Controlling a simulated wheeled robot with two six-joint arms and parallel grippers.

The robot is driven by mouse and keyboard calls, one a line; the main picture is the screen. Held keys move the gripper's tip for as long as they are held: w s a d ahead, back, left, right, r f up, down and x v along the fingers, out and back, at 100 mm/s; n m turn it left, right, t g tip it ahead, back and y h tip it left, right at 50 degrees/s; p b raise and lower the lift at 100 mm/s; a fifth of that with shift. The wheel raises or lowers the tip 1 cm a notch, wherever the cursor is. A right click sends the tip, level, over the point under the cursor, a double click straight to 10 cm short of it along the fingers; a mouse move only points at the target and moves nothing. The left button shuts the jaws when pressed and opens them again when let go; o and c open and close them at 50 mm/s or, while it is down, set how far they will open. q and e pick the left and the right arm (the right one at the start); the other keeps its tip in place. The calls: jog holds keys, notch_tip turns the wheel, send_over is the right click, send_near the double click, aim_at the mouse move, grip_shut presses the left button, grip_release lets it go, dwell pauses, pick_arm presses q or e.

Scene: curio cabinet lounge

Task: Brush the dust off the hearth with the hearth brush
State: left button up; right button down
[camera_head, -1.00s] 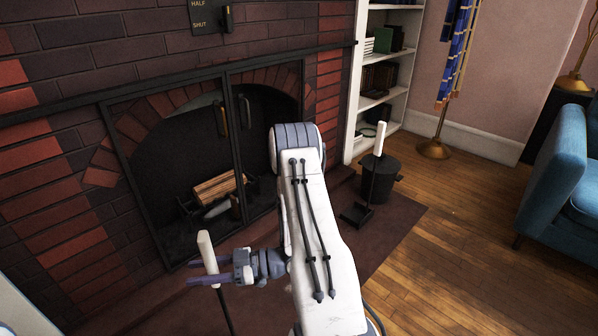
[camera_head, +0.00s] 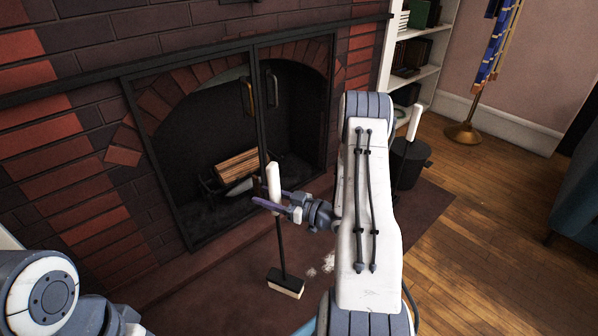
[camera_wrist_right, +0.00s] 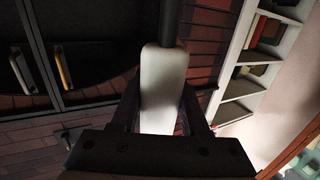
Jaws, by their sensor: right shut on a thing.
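My right gripper (camera_head: 270,199) is shut on the white handle of the hearth brush (camera_head: 283,248), a black-shafted brush with a pale bristle strip along its black head. The brush hangs nearly upright, its head low over the hearth (camera_head: 225,262), a dark red-brown slab before the fireplace. I cannot tell whether the bristles touch it. White dust (camera_head: 326,264) lies just right of the brush head. In the right wrist view the white handle (camera_wrist_right: 162,90) sits between the fingers (camera_wrist_right: 160,112). Part of my left arm shows at the lower left; its gripper is outside the picture.
The fireplace doors (camera_head: 215,150) stand behind the hearth, with logs (camera_head: 237,165) inside. A black bucket (camera_head: 409,160) and a white-handled tool (camera_head: 414,122) stand to the right, partly behind my right arm. A bookshelf (camera_head: 386,70) is farther back. Wood floor lies open at right.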

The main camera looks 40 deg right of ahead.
jog(key=w+d+r+m+t+h, duration=0.2)
jog(key=d+m+h, duration=0.4)
jog(key=d, duration=0.6)
notch_tip(320, 180, down, 7)
jog(key=n+h+b, duration=0.1)
jog(key=b, duration=0.4)
jog(key=shift+s+d+b, duration=0.15)
jog(key=shift+d+b, duration=0.15)
jog(key=shift+b, duration=0.05)
jog(key=shift+f+b, duration=0.45)
jog(key=shift+f, duration=0.15)
jog(key=shift+d, duration=0.1)
